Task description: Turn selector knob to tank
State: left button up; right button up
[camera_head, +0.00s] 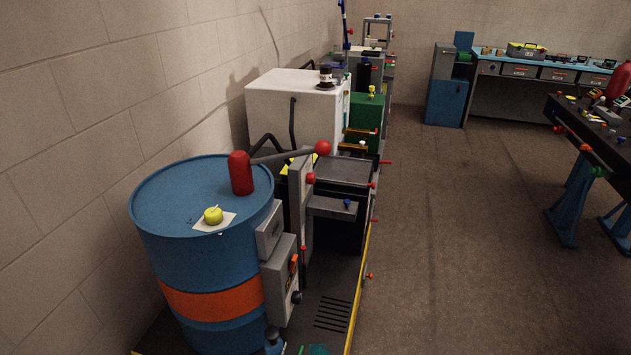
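A blue drum (190,262) with an orange band stands at the left by the wall. Two grey boxes are on its right side, an upper one (269,230) and a lower one (279,279). The lower box carries a small orange part (294,263) and a dark round knob (296,297) on its right face. That face is seen at a steep angle, so any labels or pointer setting cannot be read. I cannot tell which part is the selector knob. Neither of my grippers is in view.
A red cylinder (241,172) and a yellow apple-like object (213,215) sit on the drum. A long lever with a red ball (323,148) sticks out behind. A white cabinet (296,110) stands farther back. A dark workbench (590,130) is at right; the middle floor is clear.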

aim_at(310, 177)
jog(key=l+z, duration=0.4)
jog(key=z, duration=0.15)
jog(key=i+l+z, duration=0.4)
jog(key=l, duration=0.2)
jog(key=i+l+z, duration=0.4)
jog(key=i, duration=0.2)
jog(key=i+u, duration=0.7)
jog(key=i+l+u, duration=0.35)
jog(key=i+j+u, duration=0.2)
jog(key=u, duration=0.2)
jog(key=i+j+u, duration=0.15)
jog(key=i+u, duration=0.25)
jog(key=i+j+u, duration=0.1)
jog(key=u, duration=0.35)
jog(key=i+u, duration=0.4)
jog(key=k+l, duration=0.05)
jog(key=k, duration=0.05)
